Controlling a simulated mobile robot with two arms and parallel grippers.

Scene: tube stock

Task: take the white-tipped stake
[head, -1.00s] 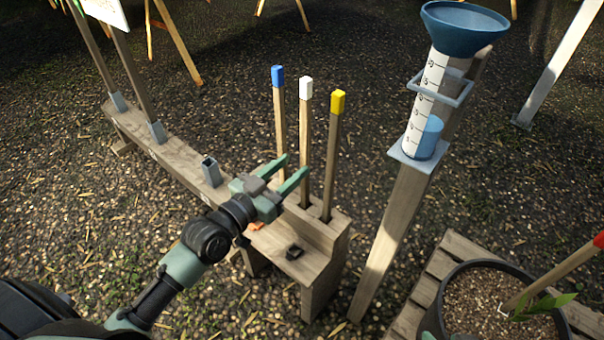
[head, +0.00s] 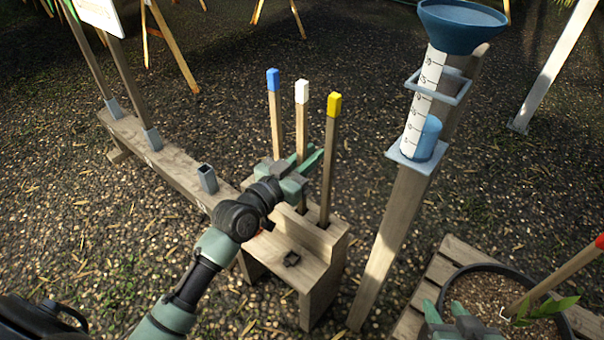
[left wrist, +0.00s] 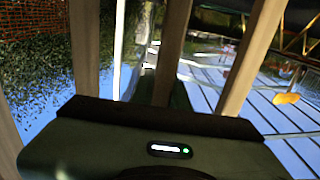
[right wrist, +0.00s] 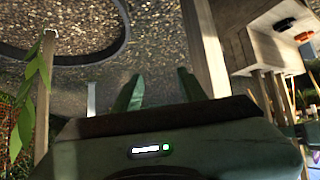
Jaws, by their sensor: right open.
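The white-tipped stake (head: 302,92) stands upright in the wooden stand (head: 318,236), between the blue-tipped stake (head: 273,80) and the yellow-tipped stake (head: 334,104). My left gripper (head: 314,156) is at the white-tipped stake, below its tip, with its fingers close on both sides of the shaft. In the left wrist view the middle shaft (left wrist: 172,50) runs down between the fingers, with a shaft on each side; the tips are out of that view. My right gripper (right wrist: 160,88) is open and empty near the pot; it also shows low in the head view (head: 455,312).
A rain gauge with a blue funnel (head: 462,28) stands on a post (head: 392,235) right of the stand. A black pot (head: 460,272) with a red-tipped stake (head: 560,275) and a leafy plant is on a pallet (head: 462,250). An empty metal socket (head: 207,180) is on the beam at left.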

